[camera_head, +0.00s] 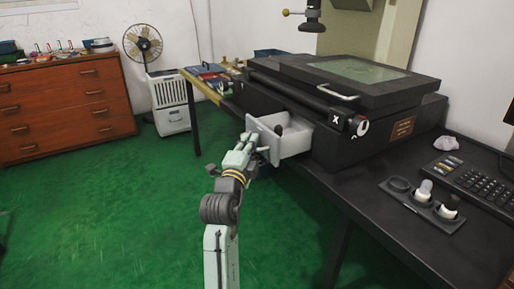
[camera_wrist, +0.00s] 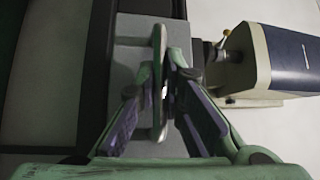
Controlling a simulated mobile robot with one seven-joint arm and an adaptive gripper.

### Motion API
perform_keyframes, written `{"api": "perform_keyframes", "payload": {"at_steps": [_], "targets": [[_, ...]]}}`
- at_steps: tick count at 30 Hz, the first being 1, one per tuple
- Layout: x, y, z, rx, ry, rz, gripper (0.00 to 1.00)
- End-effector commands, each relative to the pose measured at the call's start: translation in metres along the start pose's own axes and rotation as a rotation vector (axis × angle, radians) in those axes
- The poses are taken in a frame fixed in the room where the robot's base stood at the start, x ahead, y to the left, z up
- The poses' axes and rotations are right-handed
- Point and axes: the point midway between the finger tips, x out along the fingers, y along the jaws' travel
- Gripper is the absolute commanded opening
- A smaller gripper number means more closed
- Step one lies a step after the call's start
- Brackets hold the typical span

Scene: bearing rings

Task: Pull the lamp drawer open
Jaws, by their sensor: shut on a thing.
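The lamp drawer (camera_head: 297,143) is a pale box standing out from the front of a large black machine (camera_head: 335,80). Its inside shows from above, with a small dark thing in it that I cannot make out. My gripper (camera_head: 260,148) is at the drawer's front panel. In the wrist view my gripper (camera_wrist: 163,88) is shut on the drawer's handle (camera_wrist: 160,45), a slim upright bar in front of the grey drawer front (camera_wrist: 127,70). The fingers hide part of the handle.
The machine stands on a dark table (camera_head: 385,235) with a keyboard (camera_head: 475,180) and a holder (camera_head: 420,205) at the right. A wooden dresser (camera_head: 65,108) and a fan (camera_head: 143,42) stand at the back left. The green floor left of the drawer is clear.

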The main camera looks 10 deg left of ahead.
Motion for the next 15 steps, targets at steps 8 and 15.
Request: {"api": "perform_keyframes", "payload": {"at_steps": [8, 15], "targets": [[0.0004, 0.0002, 0.0003, -0.002, -0.001, 0.002, 0.14], [0.0005, 0.0002, -0.0003, -0.001, 0.0, 0.001, 0.3]]}}
